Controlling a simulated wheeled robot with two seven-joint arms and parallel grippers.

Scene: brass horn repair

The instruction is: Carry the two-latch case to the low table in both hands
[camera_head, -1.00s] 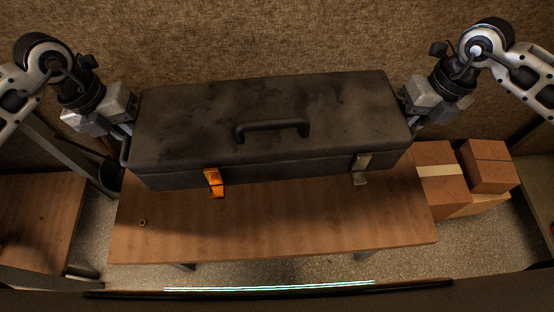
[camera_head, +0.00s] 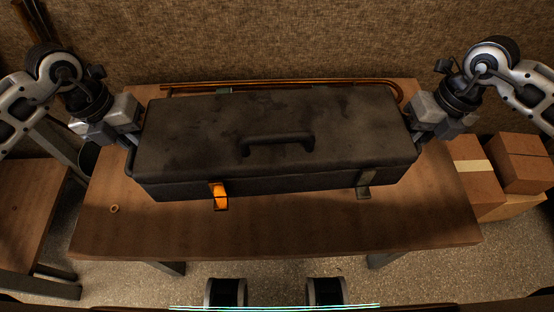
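The dark two-latch case (camera_head: 190,135) is level across the middle of the view, its top handle up. Its left latch (camera_head: 219,196) is bright orange and its right latch (camera_head: 364,184) is dull metal. My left gripper (camera_head: 131,142) is at the case's left end and my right gripper (camera_head: 416,136) at its right end. Both appear shut on the end grips, with fingertips partly hidden. The case is over the low wooden table (camera_head: 290,232); I cannot tell whether its underside touches the top.
A brass tube (camera_head: 290,82) lies along the table's far edge, behind the case. A small ring (camera_head: 114,209) lies at the table's left front. Cardboard boxes (camera_head: 474,178) stand on the right. Another wooden table (camera_head: 28,220) is on the left. The table's front strip is mostly clear.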

